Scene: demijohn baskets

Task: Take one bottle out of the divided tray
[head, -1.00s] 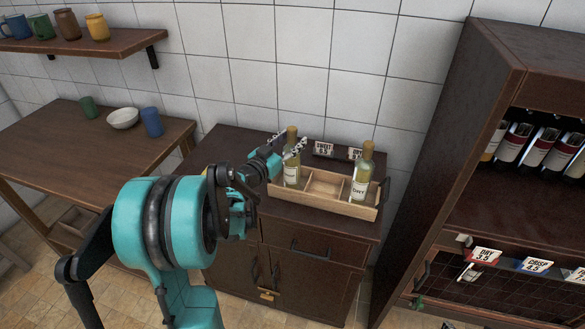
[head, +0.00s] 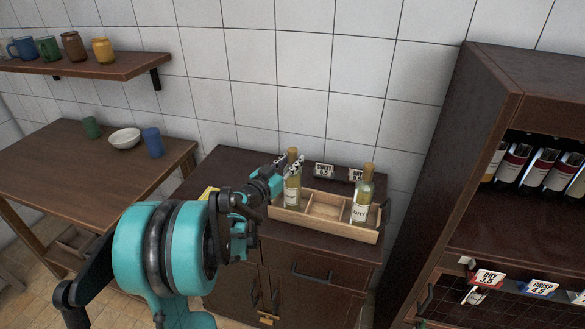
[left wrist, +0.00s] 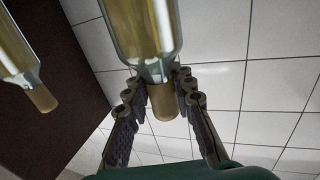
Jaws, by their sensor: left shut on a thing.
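The divided tray (head: 330,226) is a light wooden box on the dark cabinet. A pale yellow-green bottle with a tan top (head: 292,190) stands upright in its left compartment. A second similar bottle (head: 362,197) with a white label stands in the right compartment. The middle compartment looks empty. My left gripper (head: 294,166) is shut on the neck of the left bottle. In the left wrist view its fingers (left wrist: 162,88) lie on both sides of that bottle's neck (left wrist: 158,70); the other bottle (left wrist: 20,60) is at the left edge. My right gripper is not in view.
Price signs (head: 323,170) stand behind the tray against the tiled wall. A tall wine rack (head: 470,150) rises close on the right. A side table (head: 75,150) at left holds a white bowl (head: 124,138) and cups. A mug shelf (head: 90,66) hangs above it.

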